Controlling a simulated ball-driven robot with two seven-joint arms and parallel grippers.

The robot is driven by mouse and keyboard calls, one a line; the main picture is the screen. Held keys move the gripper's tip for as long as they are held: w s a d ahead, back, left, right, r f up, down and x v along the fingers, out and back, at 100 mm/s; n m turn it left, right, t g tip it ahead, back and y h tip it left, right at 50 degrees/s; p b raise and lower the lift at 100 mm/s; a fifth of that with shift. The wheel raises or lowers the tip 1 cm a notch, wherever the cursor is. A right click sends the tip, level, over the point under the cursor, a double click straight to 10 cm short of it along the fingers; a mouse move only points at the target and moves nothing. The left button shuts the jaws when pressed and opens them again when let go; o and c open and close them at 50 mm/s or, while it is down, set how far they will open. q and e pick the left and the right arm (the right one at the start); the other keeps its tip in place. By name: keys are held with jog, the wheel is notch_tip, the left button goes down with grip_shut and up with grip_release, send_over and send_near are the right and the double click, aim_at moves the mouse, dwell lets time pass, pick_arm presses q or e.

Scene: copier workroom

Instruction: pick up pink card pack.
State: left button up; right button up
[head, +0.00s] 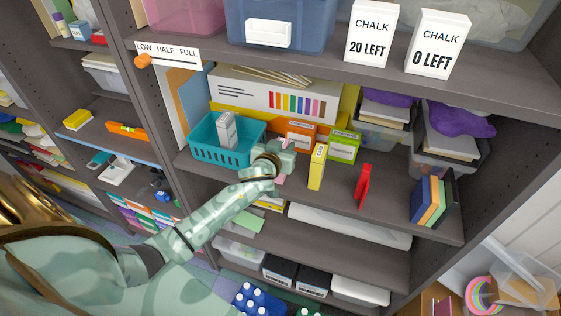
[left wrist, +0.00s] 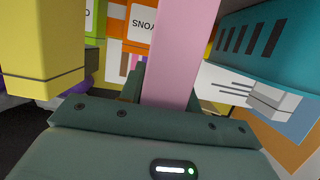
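The pink card pack (left wrist: 178,45) runs upright through the middle of the left wrist view. In the head view only small pink bits (head: 280,181) of it show around my left gripper (head: 279,158), which hides the rest. In the left wrist view the dark green fingers of my left gripper (left wrist: 168,90) lie on both sides of the pack with no visible gap, so it looks shut on it. The fingertips are partly hidden. The gripper is at the shelf front, between the teal basket and a yellow box. My right gripper is not in view.
The teal basket (head: 203,153) with a white box (head: 227,130) is close on the left. The yellow box (head: 317,167) is close on the right; orange (head: 300,134) and green (head: 345,146) boxes stand behind. A red item (head: 362,187) stands farther right. The upper shelf (head: 330,78) overhangs.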

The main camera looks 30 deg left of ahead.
pick_arm(q)
jog(key=c, duration=0.5)
jog(key=shift+r, duration=0.1)
jog(key=shift+c, duration=0.2)
